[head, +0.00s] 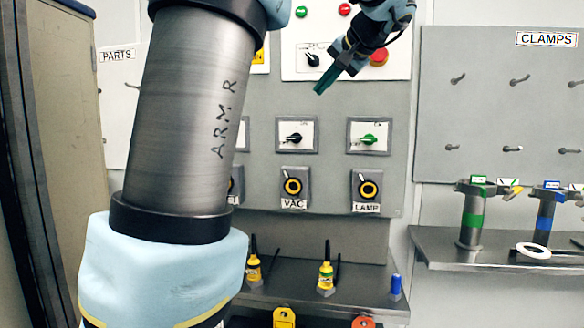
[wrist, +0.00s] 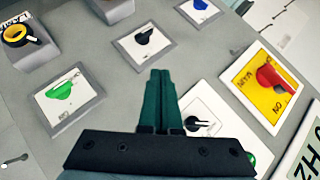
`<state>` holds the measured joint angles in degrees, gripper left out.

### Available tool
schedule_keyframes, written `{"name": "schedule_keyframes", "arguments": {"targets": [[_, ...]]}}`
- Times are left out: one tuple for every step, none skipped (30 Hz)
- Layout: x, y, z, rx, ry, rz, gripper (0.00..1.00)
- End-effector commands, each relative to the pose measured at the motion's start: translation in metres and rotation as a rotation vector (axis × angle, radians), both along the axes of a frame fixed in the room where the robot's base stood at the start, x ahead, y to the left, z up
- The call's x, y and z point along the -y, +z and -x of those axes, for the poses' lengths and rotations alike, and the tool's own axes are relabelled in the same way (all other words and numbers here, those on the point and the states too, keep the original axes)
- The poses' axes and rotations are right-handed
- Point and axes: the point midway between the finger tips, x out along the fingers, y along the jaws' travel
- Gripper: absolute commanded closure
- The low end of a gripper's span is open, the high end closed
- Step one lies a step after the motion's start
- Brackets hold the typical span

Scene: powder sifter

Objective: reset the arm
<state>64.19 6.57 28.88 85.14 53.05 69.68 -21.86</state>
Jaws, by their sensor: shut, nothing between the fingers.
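My gripper (head: 327,79) is at the upper middle of the head view, in front of the grey control panel (head: 330,185). Its green fingers point down and to the left. In the wrist view the two fingers of my gripper (wrist: 159,76) lie side by side, shut and empty. They are near a white plate with a black knob (wrist: 197,124), which the gripper partly covers. In the head view this black knob (head: 312,59) is just left of the fingers. I cannot tell whether the fingers touch anything.
The panel has a green knob (head: 368,139), a black knob (head: 294,138), and yellow-ringed VAC (head: 292,187) and LAMP (head: 368,190) switches. A red button (head: 379,57) is beside my wrist. Yellow bottles (head: 326,276) stand on the shelf below. A clamp shelf (head: 470,240) is at right.

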Motion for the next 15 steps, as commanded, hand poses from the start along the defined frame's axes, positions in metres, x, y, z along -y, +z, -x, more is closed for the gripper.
{"name": "schedule_keyframes", "arguments": {"targets": [[-0.015,-0.036,-0.003,-0.074,-0.002,0.012,1.00],[-0.022,-0.057,-0.003,-0.118,-0.008,0.026,1.00],[-0.030,-0.086,-0.001,-0.176,-0.017,0.048,1.00],[-0.036,-0.107,0.001,-0.217,-0.022,0.067,1.00],[-0.042,-0.127,0.005,-0.258,-0.025,0.087,1.00],[-0.051,-0.155,0.011,-0.311,-0.026,0.119,1.00],[-0.057,-0.175,0.017,-0.348,-0.026,0.146,1.00],[-0.064,-0.194,0.024,-0.383,-0.023,0.173,1.00],[-0.072,-0.220,0.035,-0.428,-0.018,0.214,1.00],[-0.078,-0.238,0.044,-0.460,-0.012,0.246,1.00],[-0.084,-0.256,0.054,-0.489,-0.003,0.279,1.00],[-0.092,-0.278,0.068,-0.524,0.012,0.324,1.00],[-0.098,-0.294,0.079,-0.546,0.026,0.359,1.00],[-0.103,-0.309,0.091,-0.568,0.038,0.393,1.00],[-0.109,-0.328,0.106,-0.591,0.061,0.440,1.00]]}}
